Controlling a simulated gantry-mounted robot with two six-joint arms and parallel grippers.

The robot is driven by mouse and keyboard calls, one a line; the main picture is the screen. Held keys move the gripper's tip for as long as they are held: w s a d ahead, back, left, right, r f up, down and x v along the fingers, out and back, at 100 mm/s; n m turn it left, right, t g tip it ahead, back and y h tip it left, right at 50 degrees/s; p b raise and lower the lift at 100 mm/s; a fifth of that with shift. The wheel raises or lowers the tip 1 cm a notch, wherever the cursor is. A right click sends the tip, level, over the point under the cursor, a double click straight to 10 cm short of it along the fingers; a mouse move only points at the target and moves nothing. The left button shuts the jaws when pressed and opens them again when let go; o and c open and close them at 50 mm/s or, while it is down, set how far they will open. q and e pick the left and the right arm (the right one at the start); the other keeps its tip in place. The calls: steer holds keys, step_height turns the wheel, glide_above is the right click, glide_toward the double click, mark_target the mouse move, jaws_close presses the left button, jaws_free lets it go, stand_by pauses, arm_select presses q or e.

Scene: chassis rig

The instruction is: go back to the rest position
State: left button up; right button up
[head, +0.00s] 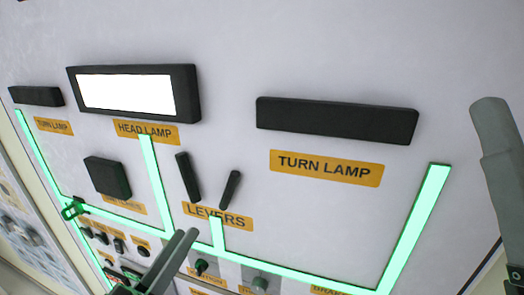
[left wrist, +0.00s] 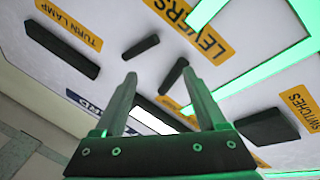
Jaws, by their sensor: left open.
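My left gripper (head: 187,234) is at the bottom of the head view, in front of the panel just below the levers. In the left wrist view its two fingers (left wrist: 158,78) stand apart with nothing between them. Two black levers, the left one (head: 188,177) and the right one (head: 230,189), stand above the LEVERS label, clear of the fingers. They also show in the left wrist view (left wrist: 141,46), (left wrist: 174,75). A grey part that looks like my right gripper (head: 498,150) enters at the right edge; its jaws cannot be made out.
The head lamp (head: 125,92) is lit white. Dark turn lamps (head: 36,96), (head: 337,120) flank it. A black switch block (head: 107,177) sits left of the levers. Glowing green strips (head: 415,225) run across the panel. Small knobs (head: 120,245) line the lower left.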

arm_select(q)
steer(key=s+d+r+m+t+h, duration=0.1)
steer(key=s+r+m+t, duration=0.1)
steer(key=r, duration=0.6)
steer(key=s+d+r+m+t, duration=0.1)
steer(key=s+r+m, duration=0.15)
steer(key=r, duration=0.55)
steer(key=s+a+r+t+y, duration=0.4)
steer(key=s+a+r+y, duration=0.1)
steer(key=s+r+y, duration=0.2)
step_height(320, 180, up, 2)
steer(key=shift+a+y+p, duration=0.4)
steer(key=shift+y+p, duration=0.05)
steer(key=shift+y, duration=0.25)
